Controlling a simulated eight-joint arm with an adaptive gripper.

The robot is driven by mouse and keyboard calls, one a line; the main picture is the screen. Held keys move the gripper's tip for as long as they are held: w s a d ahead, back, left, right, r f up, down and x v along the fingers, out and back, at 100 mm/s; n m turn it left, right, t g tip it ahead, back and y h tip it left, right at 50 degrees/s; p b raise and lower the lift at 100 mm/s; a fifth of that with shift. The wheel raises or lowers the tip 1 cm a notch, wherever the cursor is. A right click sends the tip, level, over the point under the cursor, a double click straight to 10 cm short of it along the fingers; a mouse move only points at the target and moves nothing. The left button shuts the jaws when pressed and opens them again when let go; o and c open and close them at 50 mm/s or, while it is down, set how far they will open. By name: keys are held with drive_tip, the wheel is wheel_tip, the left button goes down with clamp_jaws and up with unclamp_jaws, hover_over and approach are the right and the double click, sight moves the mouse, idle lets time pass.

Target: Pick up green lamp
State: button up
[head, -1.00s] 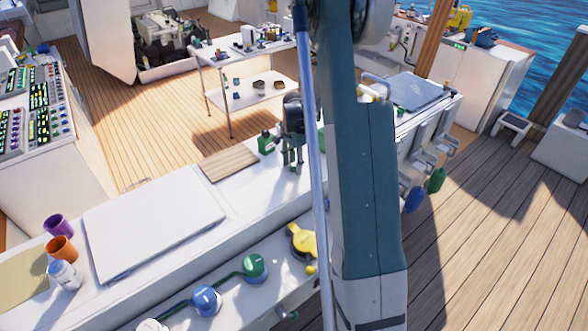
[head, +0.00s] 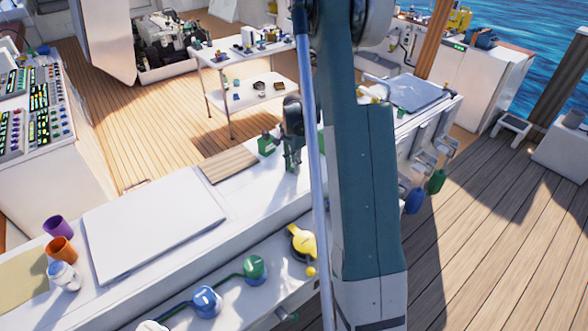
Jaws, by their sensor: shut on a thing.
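My gripper (head: 292,165) is over the far part of the long white counter, just left of my blue arm link. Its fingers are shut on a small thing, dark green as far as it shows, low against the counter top. The fingers mostly hide it, so I cannot tell for sure that it is the green lamp. A green item with a dark top (head: 266,145) stands on the counter just left of the gripper, apart from it. A strip of another green thing (head: 322,141) shows right of the gripper, mostly hidden by my arm.
The white counter (head: 225,192) carries a wooden board (head: 229,165), a large pale panel (head: 150,235), an orange cup (head: 61,249), a purple cup (head: 57,227) and a white jar (head: 63,275). Yellow (head: 301,243), green (head: 255,267) and blue (head: 207,301) knobs line its front.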

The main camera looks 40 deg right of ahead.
drive_tip(key=shift+r+p, duration=0.8)
drive_tip(key=shift+r, duration=4.25)
